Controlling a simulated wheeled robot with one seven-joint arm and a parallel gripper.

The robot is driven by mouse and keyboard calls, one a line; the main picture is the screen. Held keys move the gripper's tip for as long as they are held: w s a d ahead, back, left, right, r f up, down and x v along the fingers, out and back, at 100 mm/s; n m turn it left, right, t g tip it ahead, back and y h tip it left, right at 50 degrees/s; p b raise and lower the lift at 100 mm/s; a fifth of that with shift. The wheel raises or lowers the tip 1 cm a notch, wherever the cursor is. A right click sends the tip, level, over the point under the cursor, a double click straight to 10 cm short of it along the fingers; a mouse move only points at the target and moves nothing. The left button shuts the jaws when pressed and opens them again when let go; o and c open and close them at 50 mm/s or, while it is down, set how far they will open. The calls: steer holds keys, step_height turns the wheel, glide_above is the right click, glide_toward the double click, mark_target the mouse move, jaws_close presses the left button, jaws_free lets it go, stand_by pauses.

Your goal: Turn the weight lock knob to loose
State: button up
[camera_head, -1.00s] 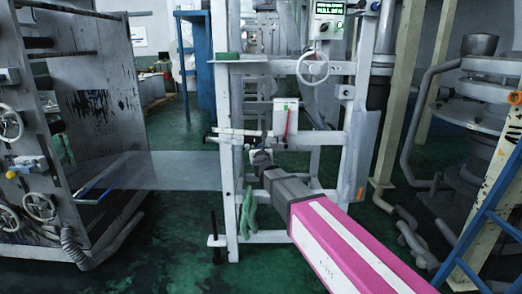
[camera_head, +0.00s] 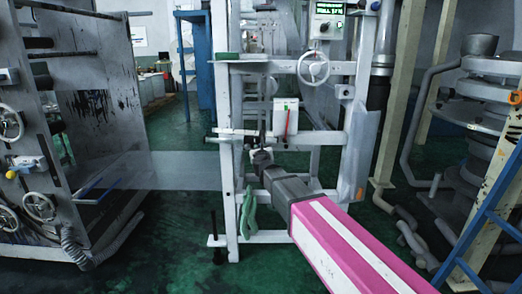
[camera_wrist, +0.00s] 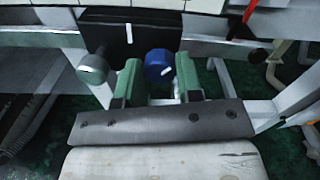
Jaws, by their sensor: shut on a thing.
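A round blue knob (camera_wrist: 158,64) with a white mark at its lower right sits between the green fingers of my gripper (camera_wrist: 158,80) in the wrist view. I take it to be the weight lock knob. My gripper is shut on it, with a finger at each side. A grey-green knob (camera_wrist: 92,68) with a white mark stands just left of the fingers, apart from them. In the head view my gripper (camera_head: 262,158) reaches the middle of the white frame (camera_head: 228,165). The knob cannot be made out there.
A black panel (camera_wrist: 128,35) with a white mark lies behind the knobs. A gauge with a red pointer (camera_head: 286,118), a handwheel (camera_head: 313,67) and a lit display (camera_head: 328,19) are on the frame above. Film (camera_head: 185,172) spans to the left machine. A blue ladder (camera_head: 487,225) stands at right.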

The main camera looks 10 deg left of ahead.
steer(key=shift+a+n, duration=0.1)
steer(key=shift+n, duration=8.1)
steer(key=shift+h, duration=0.3)
steer(key=o, duration=0.9)
steer(key=shift+s, duration=0.15)
steer(key=v, duration=1)
steer(key=shift+s+r, duration=0.1)
steer(key=shift+s, duration=0.25)
